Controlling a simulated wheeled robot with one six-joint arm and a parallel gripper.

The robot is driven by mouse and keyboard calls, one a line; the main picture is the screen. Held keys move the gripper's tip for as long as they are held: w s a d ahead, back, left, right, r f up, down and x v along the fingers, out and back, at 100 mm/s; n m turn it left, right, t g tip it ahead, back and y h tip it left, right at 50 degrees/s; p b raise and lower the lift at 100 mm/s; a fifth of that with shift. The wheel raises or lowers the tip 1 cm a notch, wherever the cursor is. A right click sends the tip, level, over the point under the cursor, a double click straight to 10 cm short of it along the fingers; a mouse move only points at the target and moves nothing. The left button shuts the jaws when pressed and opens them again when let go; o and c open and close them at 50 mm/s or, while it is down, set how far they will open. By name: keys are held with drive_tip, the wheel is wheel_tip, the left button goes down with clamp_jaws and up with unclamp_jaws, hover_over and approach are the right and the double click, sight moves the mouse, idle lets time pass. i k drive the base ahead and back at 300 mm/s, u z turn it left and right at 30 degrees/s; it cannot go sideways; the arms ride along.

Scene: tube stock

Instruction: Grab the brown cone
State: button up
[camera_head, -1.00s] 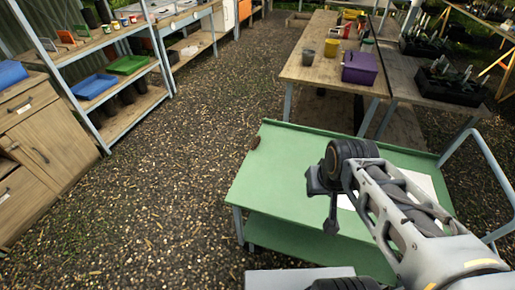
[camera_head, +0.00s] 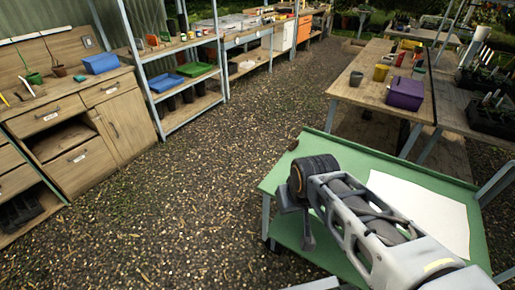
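A small brown object, probably the brown cone (camera_head: 294,144), lies at the far left edge of the green cart top (camera_head: 345,152).
A white sheet (camera_head: 440,212) lies on the cart. A wooden table (camera_head: 350,92) with a purple box (camera_head: 405,93) stands behind it. Shelves (camera_head: 190,112) and a wooden cabinet (camera_head: 120,115) line the left. The gravel floor (camera_head: 190,190) between is clear.

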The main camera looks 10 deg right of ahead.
sight(294, 144)
drive_tip(key=u, duration=0.95)
drive_tip(key=i, duration=3.4)
drive_tip(key=z, duration=2.1)
drive_tip(key=i, duration=2.8)
drive_tip(key=z, duration=3.65)
